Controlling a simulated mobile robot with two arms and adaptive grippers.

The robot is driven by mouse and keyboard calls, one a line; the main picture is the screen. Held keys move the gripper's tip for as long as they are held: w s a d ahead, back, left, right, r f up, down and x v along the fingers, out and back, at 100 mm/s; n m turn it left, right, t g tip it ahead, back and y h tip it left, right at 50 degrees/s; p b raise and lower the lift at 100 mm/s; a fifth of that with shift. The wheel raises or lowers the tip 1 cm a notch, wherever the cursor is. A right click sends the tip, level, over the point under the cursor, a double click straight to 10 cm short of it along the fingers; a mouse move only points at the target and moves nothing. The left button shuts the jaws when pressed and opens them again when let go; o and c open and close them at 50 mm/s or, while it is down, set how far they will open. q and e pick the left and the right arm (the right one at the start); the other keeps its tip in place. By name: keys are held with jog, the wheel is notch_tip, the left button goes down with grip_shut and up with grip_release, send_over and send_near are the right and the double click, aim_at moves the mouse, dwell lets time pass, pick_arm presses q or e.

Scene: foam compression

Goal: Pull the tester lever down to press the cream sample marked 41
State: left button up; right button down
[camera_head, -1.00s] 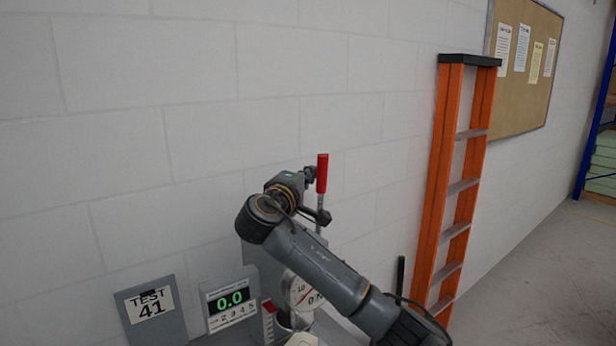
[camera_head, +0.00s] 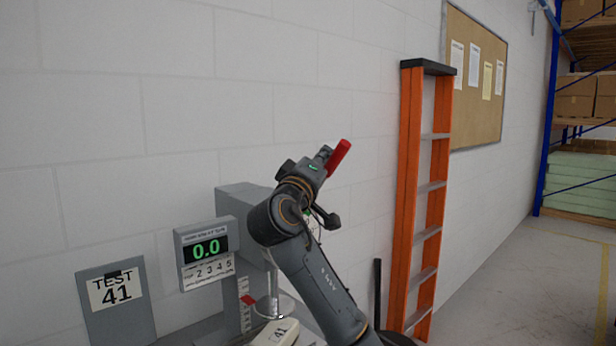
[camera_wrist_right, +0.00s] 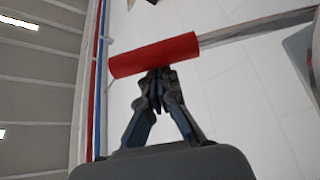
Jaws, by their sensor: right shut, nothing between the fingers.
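The lever's red handle (camera_head: 338,157) leans to the upper right in the head view. In the right wrist view the red handle (camera_wrist_right: 155,55) lies across the fingertips, with its metal rod running right. My right gripper (camera_wrist_right: 160,76) is shut at the handle's side, with nothing between its fingers; it seems to touch the handle. In the head view my right gripper (camera_head: 324,156) is beside the handle. The grey tester (camera_head: 243,200) is partly hidden by my right arm. A cream block (camera_head: 276,332) shows at the bottom edge; its mark is unreadable. My left gripper is out of view.
A grey panel reading TEST 41 (camera_head: 117,290) and a display reading 0.0 (camera_head: 206,249) stand left of the tester. An orange ladder (camera_head: 411,200) leans on the wall to the right. Shelving (camera_head: 580,150) stands farther right, beyond open floor.

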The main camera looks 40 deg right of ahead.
jog(key=s+f+m+g+h+b, duration=0.1)
jog(key=s+f+m+b, duration=0.2)
jog(key=s+f+b, duration=0.4)
jog(key=shift+d+f+m+h+b, duration=0.3)
jog(key=shift+f+b, duration=0.35)
jog(key=shift+b, duration=0.95)
